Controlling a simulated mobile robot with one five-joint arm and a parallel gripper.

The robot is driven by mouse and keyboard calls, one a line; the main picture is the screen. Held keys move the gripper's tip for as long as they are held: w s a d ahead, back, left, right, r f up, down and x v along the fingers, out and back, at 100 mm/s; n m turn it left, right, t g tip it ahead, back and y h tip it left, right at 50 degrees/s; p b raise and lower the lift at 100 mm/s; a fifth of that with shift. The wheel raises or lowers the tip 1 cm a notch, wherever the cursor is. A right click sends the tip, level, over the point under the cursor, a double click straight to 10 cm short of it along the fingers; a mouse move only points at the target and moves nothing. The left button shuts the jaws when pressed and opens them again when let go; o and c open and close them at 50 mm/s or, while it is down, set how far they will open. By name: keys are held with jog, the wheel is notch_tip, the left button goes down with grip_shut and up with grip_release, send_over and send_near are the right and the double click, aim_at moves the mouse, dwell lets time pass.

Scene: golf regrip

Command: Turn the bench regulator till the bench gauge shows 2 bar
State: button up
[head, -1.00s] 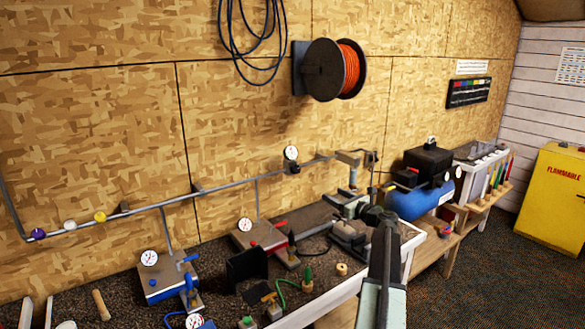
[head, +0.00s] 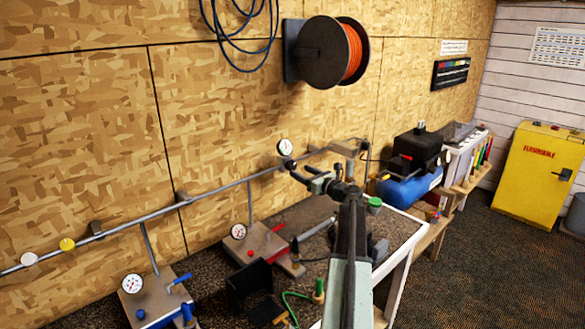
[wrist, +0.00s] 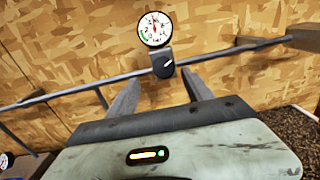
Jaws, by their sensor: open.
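A round white gauge (head: 284,147) sits on the grey wall pipe, above a small black regulator knob (head: 289,164). In the wrist view the gauge (wrist: 155,29) is upright, with a green arc at its left; its reading is too small to tell surely. The knob (wrist: 163,66) there has a white mark pointing to the upper right. My gripper (head: 302,173) is open and empty, close in front of the knob. In the wrist view its two fingers (wrist: 161,88) reach up toward the knob, which shows just beyond and between their tips, apparently untouched.
The grey pipe (head: 235,184) runs along the chipboard wall. Below are a blue-knobbed station with a gauge (head: 133,284) and a red-handled one with a gauge (head: 238,231). A hose reel (head: 325,52) hangs above. A blue compressor (head: 410,187) stands to the right.

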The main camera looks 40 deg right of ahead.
aim_at(294, 166)
jog(key=w, duration=0.3)
jog(key=w+d, duration=0.1)
jog(key=w, duration=0.2)
jog(key=shift+w+d, duration=0.1)
jog(key=shift+w, duration=0.1)
jog(key=shift+c, duration=0.2)
grip_shut()
jog(key=shift+d+n+y, duration=0.15)
jog(key=shift+n+y, duration=0.15)
jog(key=shift+n, duration=0.6)
jog(key=shift+n+y, duration=0.6)
jog(key=shift+n, duration=0.5)
